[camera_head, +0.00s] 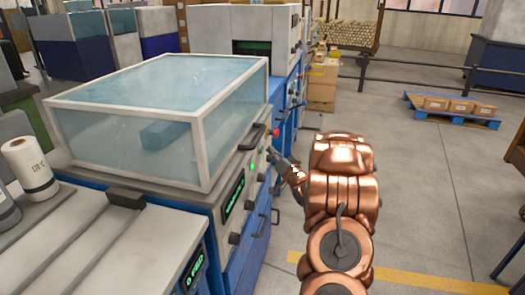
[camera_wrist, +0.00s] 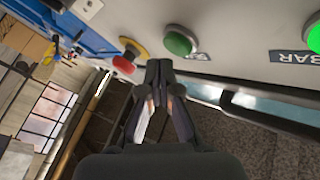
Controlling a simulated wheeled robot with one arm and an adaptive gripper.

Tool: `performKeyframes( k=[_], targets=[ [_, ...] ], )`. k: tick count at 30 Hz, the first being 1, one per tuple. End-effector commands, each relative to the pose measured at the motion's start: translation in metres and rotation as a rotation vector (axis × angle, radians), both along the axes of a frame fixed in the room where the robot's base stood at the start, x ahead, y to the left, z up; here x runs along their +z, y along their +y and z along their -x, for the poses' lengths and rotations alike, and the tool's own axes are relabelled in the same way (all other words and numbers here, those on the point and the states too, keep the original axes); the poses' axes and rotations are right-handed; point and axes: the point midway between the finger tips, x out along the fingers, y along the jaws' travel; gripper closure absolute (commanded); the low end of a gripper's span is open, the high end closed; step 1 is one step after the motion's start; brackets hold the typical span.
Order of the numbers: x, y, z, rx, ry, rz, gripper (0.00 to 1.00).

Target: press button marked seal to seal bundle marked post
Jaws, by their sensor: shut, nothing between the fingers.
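My gripper (camera_wrist: 158,68) is shut and empty in the wrist view, its fingertips close to a machine's control panel. It also shows in the head view (camera_head: 272,154), beside the panel. Just above and right of the fingertips is a round green button (camera_wrist: 180,40), with a small label too turned to read. A second green button (camera_wrist: 314,38) is at the right edge, next to a label reading BAR. I cannot read a "seal" mark. A bluish block (camera_head: 168,134) lies under the machine's clear hood (camera_head: 195,90); no "post" mark is readable. I cannot tell whether the fingertips touch the panel.
A red mushroom button (camera_wrist: 123,64) on a yellow base is left of the fingertips. A dark handle bar (camera_wrist: 270,112) runs below the panel. A white roll (camera_head: 30,168) stands at left. Boxes on a blue pallet (camera_head: 452,117) are far right.

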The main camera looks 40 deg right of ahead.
Motion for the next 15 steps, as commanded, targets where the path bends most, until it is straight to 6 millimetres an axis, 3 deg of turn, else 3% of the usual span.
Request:
performKeyframes(
  k=[15],
  targets=[
    [0.0003, 0.0050, -0.0069, 0.000, 0.000, 0.000, 1.00]
  ],
)
